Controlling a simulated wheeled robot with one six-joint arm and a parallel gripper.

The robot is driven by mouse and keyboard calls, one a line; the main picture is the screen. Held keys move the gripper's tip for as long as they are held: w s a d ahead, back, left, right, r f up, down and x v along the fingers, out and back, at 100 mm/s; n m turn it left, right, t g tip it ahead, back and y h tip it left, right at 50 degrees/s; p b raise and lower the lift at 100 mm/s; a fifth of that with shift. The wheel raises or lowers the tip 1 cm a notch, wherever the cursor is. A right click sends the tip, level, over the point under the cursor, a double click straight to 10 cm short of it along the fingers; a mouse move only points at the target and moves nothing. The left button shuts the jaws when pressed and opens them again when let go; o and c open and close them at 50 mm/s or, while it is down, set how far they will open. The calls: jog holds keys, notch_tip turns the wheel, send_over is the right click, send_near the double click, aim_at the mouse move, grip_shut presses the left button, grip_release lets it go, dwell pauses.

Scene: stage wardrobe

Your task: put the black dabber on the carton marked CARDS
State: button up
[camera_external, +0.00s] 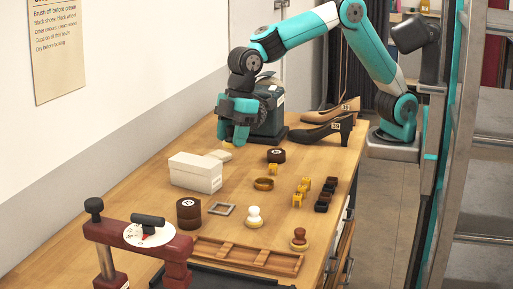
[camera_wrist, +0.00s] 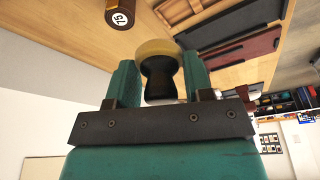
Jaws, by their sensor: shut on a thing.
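My gripper (camera_external: 234,138) is above the far left part of the bench. In the wrist view, my gripper (camera_wrist: 160,80) is shut on the black dabber (camera_wrist: 160,88), which has a dark waisted handle and a round tan pad. In the external view only its pale pad (camera_external: 223,155) shows below the fingers; the handle is hidden. A white lidded carton (camera_external: 196,173) stands on the bench, nearer the camera than my gripper. I cannot read any marking on it, so I cannot tell if it says CARDS. The dabber is apart from this carton.
A dark green box (camera_external: 268,118) and black shoe (camera_external: 325,132) stand behind. A wooden tray (camera_external: 248,257) and dark red press (camera_external: 140,235) are in front.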

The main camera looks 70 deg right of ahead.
jog(key=w+d+r+m+p, duration=0.2)
jog(key=w+d+r+m, duration=0.2)
jog(key=w+d, duration=0.65)
jog(key=m+t+h+p, duration=0.1)
jog(key=m+p, duration=0.1)
jog(key=p, duration=0.1)
send_over(192, 160)
jog(key=f, duration=1.3)
jog(key=shift+s+d, duration=0.2)
jog(key=shift+s, duration=0.05)
jog(key=shift+f+p, duration=0.5)
jog(key=shift+f, duration=2.1)
jog(key=o, duration=0.9)
